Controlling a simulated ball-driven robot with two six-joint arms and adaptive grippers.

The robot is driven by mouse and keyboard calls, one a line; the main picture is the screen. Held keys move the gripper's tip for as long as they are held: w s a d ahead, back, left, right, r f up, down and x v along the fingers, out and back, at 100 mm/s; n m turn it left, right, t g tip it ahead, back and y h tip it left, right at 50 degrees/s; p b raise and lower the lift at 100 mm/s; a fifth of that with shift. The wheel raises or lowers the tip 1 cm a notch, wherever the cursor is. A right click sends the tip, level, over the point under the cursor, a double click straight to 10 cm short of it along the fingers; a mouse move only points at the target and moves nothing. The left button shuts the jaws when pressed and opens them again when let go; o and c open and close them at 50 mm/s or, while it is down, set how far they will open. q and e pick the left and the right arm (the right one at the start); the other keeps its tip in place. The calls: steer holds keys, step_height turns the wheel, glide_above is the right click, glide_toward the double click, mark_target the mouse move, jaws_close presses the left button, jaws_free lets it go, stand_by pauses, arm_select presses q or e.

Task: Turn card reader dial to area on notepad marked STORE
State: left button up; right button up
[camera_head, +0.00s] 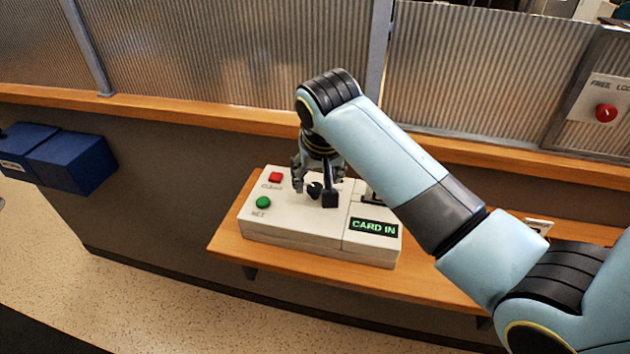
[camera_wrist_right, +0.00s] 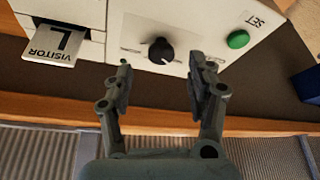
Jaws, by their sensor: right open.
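The off-white card reader (camera_head: 290,226) sits on a wooden shelf, its display reading CARD IN. Its black dial (camera_wrist_right: 160,51) has a pale pointer line; the area marks around it are too small to read. The dial also shows in the head view (camera_head: 314,190), partly among my fingers. My right gripper (camera_head: 316,187) comes down over the reader from behind. In the right wrist view the gripper (camera_wrist_right: 158,78) is open and empty, its fingers apart and short of the dial in the picture. No notepad can be made out. My left gripper is out of view.
A red button (camera_head: 275,177) and a green button (camera_head: 263,202) are left of the dial. A VISITOR card (camera_wrist_right: 57,45) sticks out of the reader. A small white item (camera_head: 539,226) lies on the shelf (camera_head: 420,276), partly behind my arm. Blue boxes (camera_head: 70,160) are at left.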

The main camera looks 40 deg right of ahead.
mark_target(315, 187)
steer(key=x, duration=0.3)
steer(key=shift+w, duration=0.3)
steer(key=shift+w+d+f, duration=0.1)
steer(key=shift+f, duration=0.55)
steer(key=shift+c, duration=0.5)
steer(key=c, duration=1)
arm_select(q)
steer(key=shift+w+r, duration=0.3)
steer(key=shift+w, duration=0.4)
arm_select(e)
steer(key=shift+c, duration=0.2)
